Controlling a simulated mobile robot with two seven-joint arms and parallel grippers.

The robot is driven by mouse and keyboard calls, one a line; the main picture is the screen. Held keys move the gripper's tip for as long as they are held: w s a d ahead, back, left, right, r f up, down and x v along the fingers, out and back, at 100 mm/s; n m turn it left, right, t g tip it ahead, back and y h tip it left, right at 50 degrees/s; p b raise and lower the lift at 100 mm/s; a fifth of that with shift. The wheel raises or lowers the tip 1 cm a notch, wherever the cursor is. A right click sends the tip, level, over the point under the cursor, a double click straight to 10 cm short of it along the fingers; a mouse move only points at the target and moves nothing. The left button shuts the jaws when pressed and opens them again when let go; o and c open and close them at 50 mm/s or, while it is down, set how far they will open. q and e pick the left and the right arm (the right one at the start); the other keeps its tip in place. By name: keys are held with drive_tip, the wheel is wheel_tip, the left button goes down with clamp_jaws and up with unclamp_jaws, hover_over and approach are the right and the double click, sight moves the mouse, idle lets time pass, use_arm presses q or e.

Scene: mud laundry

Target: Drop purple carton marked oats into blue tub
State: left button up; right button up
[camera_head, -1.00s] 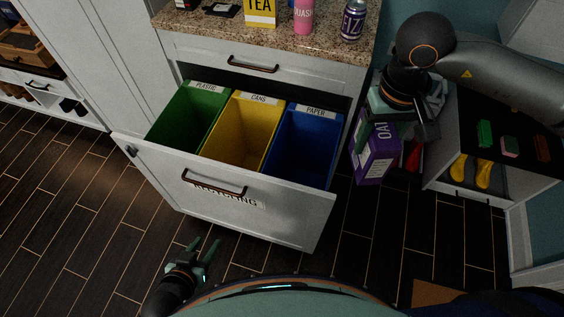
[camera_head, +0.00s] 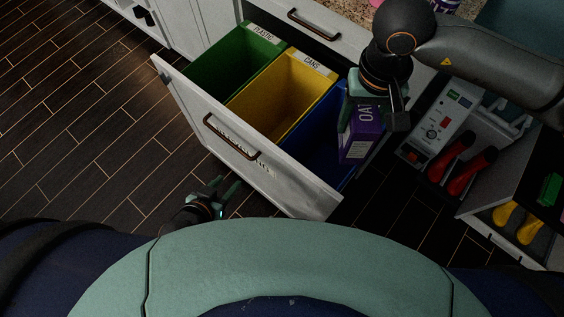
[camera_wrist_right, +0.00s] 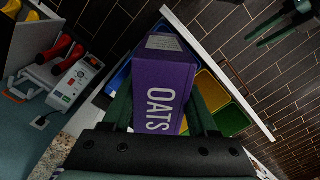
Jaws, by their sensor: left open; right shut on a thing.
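The purple oats carton (camera_head: 361,137) is held by my right gripper (camera_head: 375,100), above the right end of the open drawer, overlapping the blue tub in view. In the right wrist view the carton (camera_wrist_right: 164,88) sits between the fingers (camera_wrist_right: 163,110), its OATS label showing. The blue tub (camera_head: 322,148) is the rightmost tub in the drawer; the carton and gripper hide part of it, and its label is hidden. A blue edge of it (camera_wrist_right: 121,76) shows beside the carton in the wrist view. My left gripper (camera_head: 222,190) is open and empty, low in front of the drawer.
The green plastic tub (camera_head: 232,62) and yellow cans tub (camera_head: 283,92) stand left of the blue tub. The white drawer front (camera_head: 235,140) is near my body. A white device (camera_head: 438,124) and red boots (camera_head: 462,165) are at right. Dark floor (camera_head: 90,130) is clear at left.

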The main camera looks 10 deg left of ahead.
drive_tip(key=s+a+f+b, duration=0.1)
drive_tip(key=s+a+f, duration=0.15)
drive_tip(key=a, duration=0.25)
drive_tip(key=s+a+f+n+b, duration=0.1)
drive_tip(key=s+a, duration=0.2)
drive_tip(key=a, duration=0.1)
drive_tip(key=s+a+f+b, duration=0.1)
drive_tip(key=s+a+f, duration=0.1)
drive_tip(key=a, duration=0.3)
drive_tip(key=w+d+f, duration=0.2)
drive_tip(key=w+d, duration=0.4)
drive_tip(key=w, duration=0.3)
drive_tip(key=w+d+f, duration=0.2)
drive_tip(key=w+d, duration=0.4)
drive_tip(key=w, duration=0.3)
drive_tip(key=shift+d+f+b, duration=0.15)
drive_tip(key=shift+b, duration=0.15)
